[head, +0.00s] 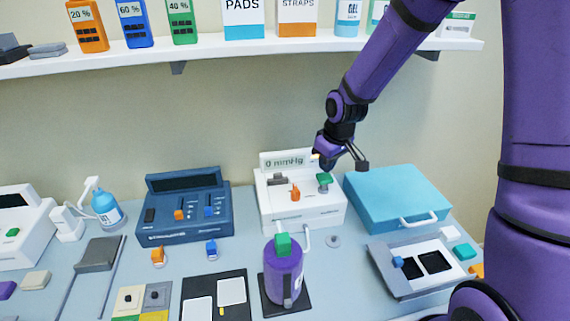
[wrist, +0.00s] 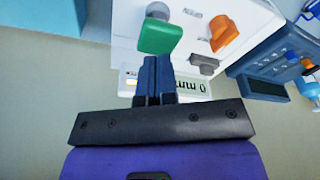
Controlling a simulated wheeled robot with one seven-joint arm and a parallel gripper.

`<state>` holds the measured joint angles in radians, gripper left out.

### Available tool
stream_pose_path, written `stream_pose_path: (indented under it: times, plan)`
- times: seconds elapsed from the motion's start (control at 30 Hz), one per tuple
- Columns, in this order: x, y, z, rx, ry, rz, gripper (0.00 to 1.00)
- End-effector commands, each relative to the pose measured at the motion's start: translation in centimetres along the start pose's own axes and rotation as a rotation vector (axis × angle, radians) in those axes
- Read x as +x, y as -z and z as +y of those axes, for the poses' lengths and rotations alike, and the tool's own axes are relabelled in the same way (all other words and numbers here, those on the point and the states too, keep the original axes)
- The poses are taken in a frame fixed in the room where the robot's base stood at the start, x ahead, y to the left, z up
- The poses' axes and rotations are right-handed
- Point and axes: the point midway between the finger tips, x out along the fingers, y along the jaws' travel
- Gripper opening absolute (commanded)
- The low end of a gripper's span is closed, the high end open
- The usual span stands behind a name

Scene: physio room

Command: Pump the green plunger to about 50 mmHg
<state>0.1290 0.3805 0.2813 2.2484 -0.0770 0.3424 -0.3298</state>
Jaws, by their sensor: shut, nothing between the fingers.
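The white unit (head: 270,213) stands on the table, its display (head: 284,162) reading 0 mmHg. A green knob (head: 324,180) sits at the right of its top, beside an orange one. In the wrist view the green knob (wrist: 160,37) is just beyond the fingertips of my gripper (wrist: 154,62). My gripper (head: 328,166) is shut and empty above the unit's back right; I cannot tell if it touches the knob. A purple cylinder (head: 283,275) with a green block on top (head: 283,243) stands in front of the unit. The display is partly hidden in the wrist view.
A blue unit (head: 183,215) with a dark display stands left of the white one. A light blue case (head: 397,197) is close on the right. A grey tray (head: 395,275) lies in front of it. A shelf (head: 210,48) with boxes runs above. Small blocks lie around the table.

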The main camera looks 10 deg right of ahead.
Motion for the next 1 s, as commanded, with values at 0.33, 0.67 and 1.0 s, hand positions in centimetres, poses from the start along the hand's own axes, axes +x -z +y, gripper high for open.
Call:
stream_pose_path:
  times: [0.33,0.67,1.0]
  plan:
    - [1.1,-0.2,0.0,-0.001,0.001,-0.001,0.00]
    - [2.5,-0.5,0.0,0.000,0.000,-0.001,0.00]
    - [3.9,-0.8,0.0,0.000,0.001,-0.001,0.00]
